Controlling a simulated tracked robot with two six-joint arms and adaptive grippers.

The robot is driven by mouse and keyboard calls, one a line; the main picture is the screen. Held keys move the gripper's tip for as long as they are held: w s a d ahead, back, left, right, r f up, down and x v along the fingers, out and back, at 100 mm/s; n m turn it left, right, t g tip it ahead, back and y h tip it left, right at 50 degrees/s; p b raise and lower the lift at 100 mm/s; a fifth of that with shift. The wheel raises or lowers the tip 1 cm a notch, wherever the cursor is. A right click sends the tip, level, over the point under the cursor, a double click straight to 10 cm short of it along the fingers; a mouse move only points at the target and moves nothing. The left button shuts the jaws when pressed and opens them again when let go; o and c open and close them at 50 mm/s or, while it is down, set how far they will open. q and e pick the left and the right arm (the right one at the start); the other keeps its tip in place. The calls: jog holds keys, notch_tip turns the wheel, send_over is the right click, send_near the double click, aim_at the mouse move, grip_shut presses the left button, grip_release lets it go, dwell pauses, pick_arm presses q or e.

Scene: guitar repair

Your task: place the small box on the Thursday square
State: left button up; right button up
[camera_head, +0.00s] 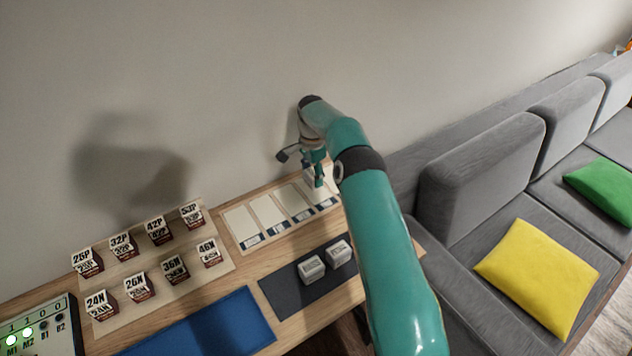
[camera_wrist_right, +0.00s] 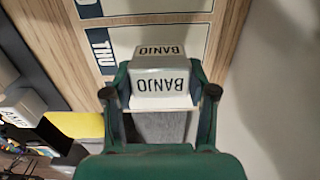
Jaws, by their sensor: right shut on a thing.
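My right gripper (camera_head: 316,178) is at the far right end of the row of white squares. In the right wrist view the right gripper (camera_wrist_right: 159,76) is shut on a small white box (camera_wrist_right: 160,82) marked BANJO, one finger on each side. The box overlaps the Thursday square (camera_wrist_right: 120,45), labelled THU in blue; whether it touches the square I cannot tell. In the head view the gripper partly covers the rightmost square. My left gripper is not in view.
Two more small boxes (camera_head: 311,268) sit on a dark mat (camera_head: 285,298). Three other white squares (camera_head: 269,212) lie empty to the left. Several numbered boxes (camera_head: 135,287) stand on a pale board. A blue mat (camera_head: 215,325) lies in front; a grey sofa (camera_head: 480,160) stands right.

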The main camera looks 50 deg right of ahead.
jog(key=shift+f, duration=0.9)
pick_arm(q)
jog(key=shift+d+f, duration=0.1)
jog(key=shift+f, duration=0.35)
pick_arm(e)
jog(key=shift+r, duration=0.1)
jog(key=o, duration=1.2)
